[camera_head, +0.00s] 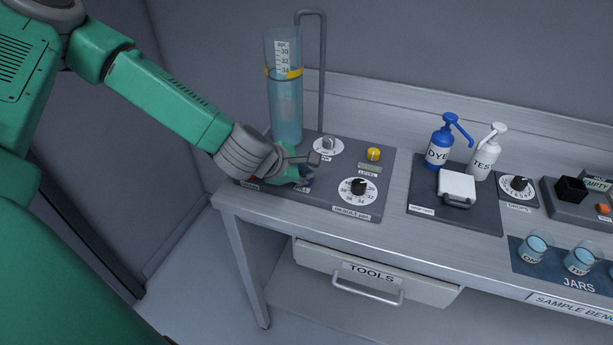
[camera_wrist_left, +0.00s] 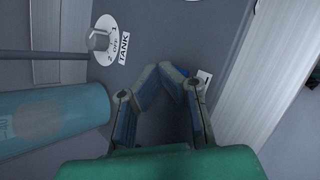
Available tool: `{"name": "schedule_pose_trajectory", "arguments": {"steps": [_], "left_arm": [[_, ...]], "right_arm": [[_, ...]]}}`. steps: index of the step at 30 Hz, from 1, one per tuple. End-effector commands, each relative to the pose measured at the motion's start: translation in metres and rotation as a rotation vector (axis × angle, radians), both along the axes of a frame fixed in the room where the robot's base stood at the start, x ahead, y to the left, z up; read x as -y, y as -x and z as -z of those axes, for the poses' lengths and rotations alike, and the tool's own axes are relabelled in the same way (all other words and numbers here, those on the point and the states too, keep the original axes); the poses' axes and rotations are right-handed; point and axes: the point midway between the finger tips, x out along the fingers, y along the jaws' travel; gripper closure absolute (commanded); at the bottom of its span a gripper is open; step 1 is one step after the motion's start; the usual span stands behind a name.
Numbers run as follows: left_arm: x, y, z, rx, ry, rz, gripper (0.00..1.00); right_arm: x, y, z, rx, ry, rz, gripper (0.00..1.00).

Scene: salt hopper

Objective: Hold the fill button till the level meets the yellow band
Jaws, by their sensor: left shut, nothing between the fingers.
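The clear cylinder tank (camera_head: 286,118) stands at the back left of the grey control panel (camera_head: 335,205). Blue liquid fills most of it, and its top looks close to the yellow band (camera_head: 284,73); the exact gap is hard to tell. My left gripper (camera_head: 308,179) is shut and empty, low over the panel's front left. In the left wrist view its fingertips (camera_wrist_left: 172,68) meet over the panel, beside a small partly hidden label. The fill button is not clearly visible; the gripper hides that spot, so contact cannot be told. My right gripper is not in view.
The panel also carries a tank knob (camera_head: 328,145), a yellow button (camera_head: 374,154) and a result dial (camera_head: 358,188). To the right are the dye bottle (camera_head: 439,150), test bottle (camera_head: 485,158) and jars (camera_head: 534,248). A tools drawer (camera_head: 370,280) is below.

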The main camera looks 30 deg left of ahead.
Motion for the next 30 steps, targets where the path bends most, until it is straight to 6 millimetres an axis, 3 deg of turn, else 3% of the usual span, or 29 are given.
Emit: {"name": "schedule_pose_trajectory", "arguments": {"steps": [22, 30], "left_arm": [[0.000, 0.000, 0.000, -0.001, 0.000, 0.000, 1.00], [0.000, 0.000, -0.013, -0.001, 0.000, -0.001, 1.00]], "right_arm": [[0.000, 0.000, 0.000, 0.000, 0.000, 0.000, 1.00], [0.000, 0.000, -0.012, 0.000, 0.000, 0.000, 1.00]]}}
